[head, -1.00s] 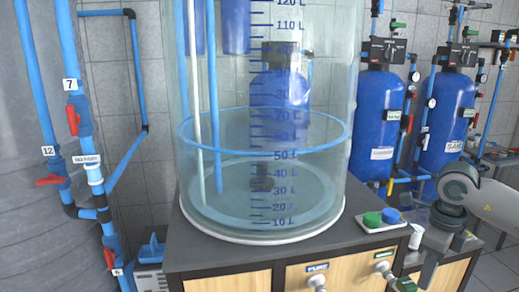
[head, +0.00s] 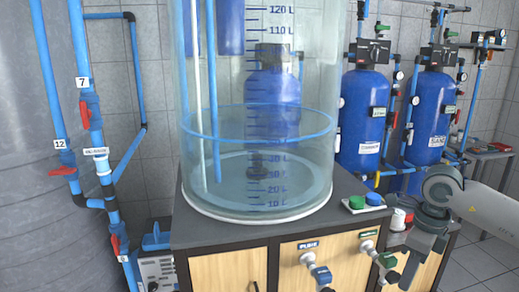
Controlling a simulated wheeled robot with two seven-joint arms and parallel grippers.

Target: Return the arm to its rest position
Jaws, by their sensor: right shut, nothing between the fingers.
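My right arm comes in from the right edge in the head view. Its gripper (head: 412,272) hangs down at the lower right, in front of the wooden cabinet and beside the green-handled valve (head: 387,260). The gripper is shut with nothing in it. I cannot tell whether it touches the valve; it looks apart from it. My left gripper is not in view.
A clear graduated tank (head: 262,150) stands on the dark counter (head: 225,233). A blue-handled valve (head: 320,275) sticks out of the cabinet front. Blue pipes with red-handled valves (head: 87,110) run down the left. Blue filter vessels (head: 362,120) stand behind.

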